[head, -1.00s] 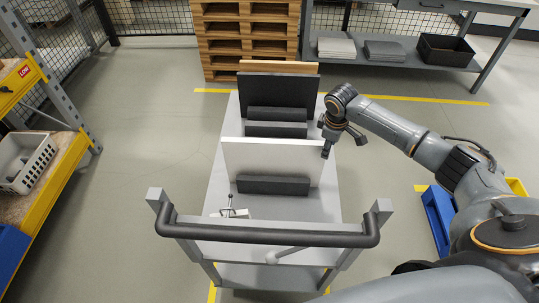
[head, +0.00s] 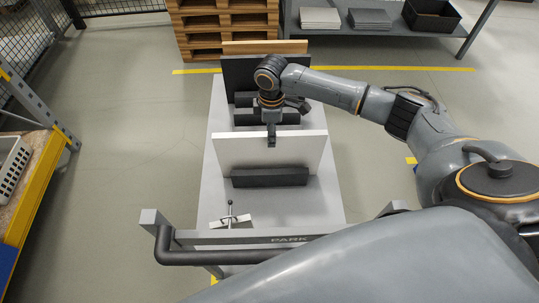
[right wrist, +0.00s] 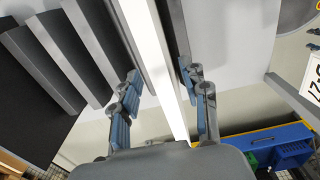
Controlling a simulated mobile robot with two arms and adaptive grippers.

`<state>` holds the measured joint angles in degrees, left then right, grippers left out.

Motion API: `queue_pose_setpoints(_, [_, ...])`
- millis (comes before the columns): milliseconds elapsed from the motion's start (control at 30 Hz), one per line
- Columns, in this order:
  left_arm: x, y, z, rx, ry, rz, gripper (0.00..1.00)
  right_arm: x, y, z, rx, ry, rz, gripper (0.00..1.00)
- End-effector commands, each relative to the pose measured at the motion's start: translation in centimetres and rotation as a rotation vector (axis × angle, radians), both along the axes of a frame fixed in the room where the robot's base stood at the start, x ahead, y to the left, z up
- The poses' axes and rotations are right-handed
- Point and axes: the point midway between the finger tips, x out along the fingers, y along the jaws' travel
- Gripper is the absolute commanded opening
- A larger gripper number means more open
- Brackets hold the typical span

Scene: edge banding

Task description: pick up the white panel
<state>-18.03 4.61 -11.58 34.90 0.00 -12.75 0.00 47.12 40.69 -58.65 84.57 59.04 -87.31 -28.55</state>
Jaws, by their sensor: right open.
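The white panel (head: 236,152) stands upright on the grey cart, held in a slot behind a dark block (head: 270,177). My right gripper (head: 271,138) is over the panel's top edge, near its middle. In the right wrist view the panel's edge (right wrist: 160,62) runs between the fingers of my open right gripper (right wrist: 162,98), with one finger on each side. Gaps seem to remain between fingers and panel, though contact is hard to judge. My left gripper is not in view.
A dark panel (head: 236,72) and a wooden panel (head: 290,47) stand behind the white one on the cart (head: 215,185). A small clamp-like tool (head: 231,215) lies near the cart's handle. A shelf (head: 40,185) is at left, pallets (head: 215,22) behind.

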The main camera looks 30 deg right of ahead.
Motion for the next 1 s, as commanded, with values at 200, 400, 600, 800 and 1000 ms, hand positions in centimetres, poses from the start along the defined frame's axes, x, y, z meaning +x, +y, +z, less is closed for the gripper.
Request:
queue_pose_setpoints(200, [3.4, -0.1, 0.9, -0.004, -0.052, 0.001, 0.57, 0.0, 0.4, -2.8, -0.001, 0.005, 0.0, 0.45])
queue_pose_setpoints(400, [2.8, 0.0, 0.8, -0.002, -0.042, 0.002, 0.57, 0.1, 0.4, -5.0, -0.001, 0.002, -0.001, 0.45])
queue_pose_setpoints(600, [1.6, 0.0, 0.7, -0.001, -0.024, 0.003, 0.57, 0.1, 0.4, -5.2, -0.001, 0.0, 0.0, 0.45])
queue_pose_setpoints(800, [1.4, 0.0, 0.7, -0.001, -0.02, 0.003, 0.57, 0.1, 0.4, -5.2, -0.001, 0.0, 0.0, 0.15])
queue_pose_setpoints(1000, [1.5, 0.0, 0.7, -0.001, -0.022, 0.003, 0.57, 0.1, 0.4, -5.2, -0.001, 0.0, 0.0, 0.0])
